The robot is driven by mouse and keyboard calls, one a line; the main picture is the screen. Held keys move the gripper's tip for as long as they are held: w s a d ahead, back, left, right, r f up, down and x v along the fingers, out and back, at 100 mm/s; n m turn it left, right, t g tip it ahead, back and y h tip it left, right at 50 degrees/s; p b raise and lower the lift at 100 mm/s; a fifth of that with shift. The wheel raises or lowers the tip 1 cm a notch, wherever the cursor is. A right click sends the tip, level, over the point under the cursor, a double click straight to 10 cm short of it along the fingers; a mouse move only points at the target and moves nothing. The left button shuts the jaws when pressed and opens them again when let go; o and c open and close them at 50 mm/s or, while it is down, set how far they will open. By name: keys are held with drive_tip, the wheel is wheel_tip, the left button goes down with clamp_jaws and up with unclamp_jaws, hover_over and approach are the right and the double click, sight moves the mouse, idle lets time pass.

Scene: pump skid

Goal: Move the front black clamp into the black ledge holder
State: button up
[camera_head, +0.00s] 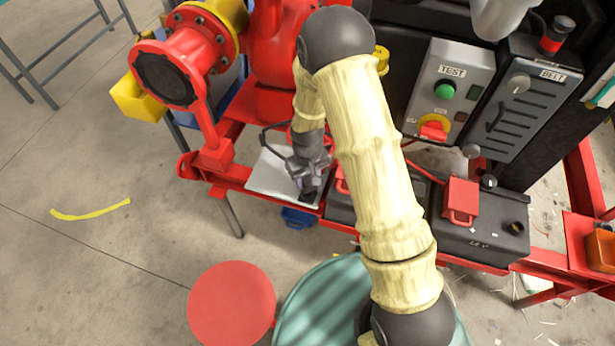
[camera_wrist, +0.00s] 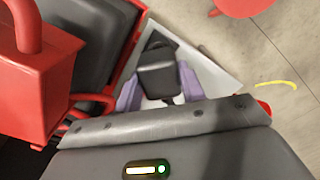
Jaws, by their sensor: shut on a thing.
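My gripper (camera_head: 309,184) is above the pale grey plate (camera_head: 270,178) on the red skid frame, seen in the head view. In the wrist view my gripper (camera_wrist: 158,90) has its two purple-grey fingers on either side of a black clamp (camera_wrist: 158,72) and is shut on it. The clamp's narrow end points away from my wrist, over the pale plate (camera_wrist: 205,72). In the head view the clamp (camera_head: 307,192) is a small dark shape below the fingers. I cannot tell whether it touches the plate. I cannot make out the black ledge holder with certainty.
A red block with a handle (camera_head: 461,201) sits on a dark box (camera_head: 480,238) to the right. Another red block (camera_wrist: 40,85) is close to my wrist. A red flanged pipe (camera_head: 168,75) stands left. A control box (camera_head: 447,95) is behind. Open floor (camera_head: 100,245) lies front left.

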drive_tip(key=shift+f+b, duration=1.15)
drive_tip(key=shift+f, duration=0.65)
idle(0.7)
drive_tip(key=o, duration=1.2)
drive_tip(key=shift+o, duration=0.2)
drive_tip(key=shift+r, duration=0.1)
wheel_tip(320, 180, up, 17)
drive_tip(key=shift+r, duration=0.15)
